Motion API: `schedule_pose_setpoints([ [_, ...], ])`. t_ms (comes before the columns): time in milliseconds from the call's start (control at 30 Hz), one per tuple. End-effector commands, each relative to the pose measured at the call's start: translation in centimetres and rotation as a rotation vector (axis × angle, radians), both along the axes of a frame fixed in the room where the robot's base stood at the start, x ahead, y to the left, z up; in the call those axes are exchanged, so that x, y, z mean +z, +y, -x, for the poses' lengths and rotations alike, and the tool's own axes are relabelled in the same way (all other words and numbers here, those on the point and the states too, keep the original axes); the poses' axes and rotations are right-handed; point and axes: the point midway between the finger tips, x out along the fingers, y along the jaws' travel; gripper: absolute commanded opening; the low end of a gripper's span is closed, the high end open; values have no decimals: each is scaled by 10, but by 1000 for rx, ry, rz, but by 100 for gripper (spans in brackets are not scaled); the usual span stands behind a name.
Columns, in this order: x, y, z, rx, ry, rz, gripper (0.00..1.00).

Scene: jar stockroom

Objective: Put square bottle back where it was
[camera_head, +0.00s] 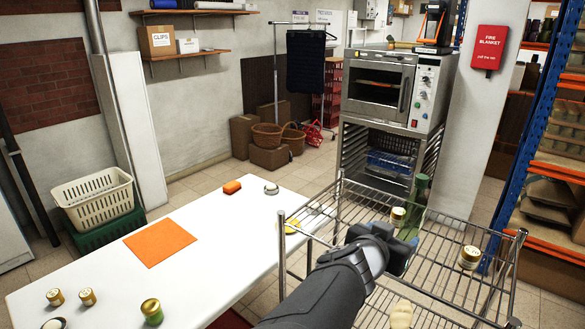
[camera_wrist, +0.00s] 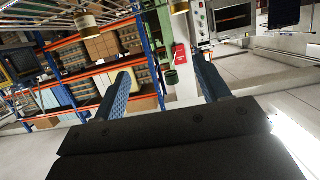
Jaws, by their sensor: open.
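The green square bottle (camera_head: 419,193) stands upright on the wire rack (camera_head: 450,291). My gripper (camera_head: 408,246) is in front of its lower part and hides some of it. In the wrist view the bottle (camera_wrist: 169,46) appears upside down, in the gap between my two blue fingers, nearer the right one. The fingers of my gripper (camera_wrist: 164,66) are apart. I cannot tell whether either finger touches the bottle.
Much of the table is clear.

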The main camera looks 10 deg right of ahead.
Motion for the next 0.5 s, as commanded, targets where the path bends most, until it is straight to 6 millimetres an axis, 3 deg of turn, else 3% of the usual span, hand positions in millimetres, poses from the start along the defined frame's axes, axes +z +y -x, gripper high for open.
schedule_pose_setpoints([
  [500, -18, -40, -41, 1, 3, 0, 68],
])
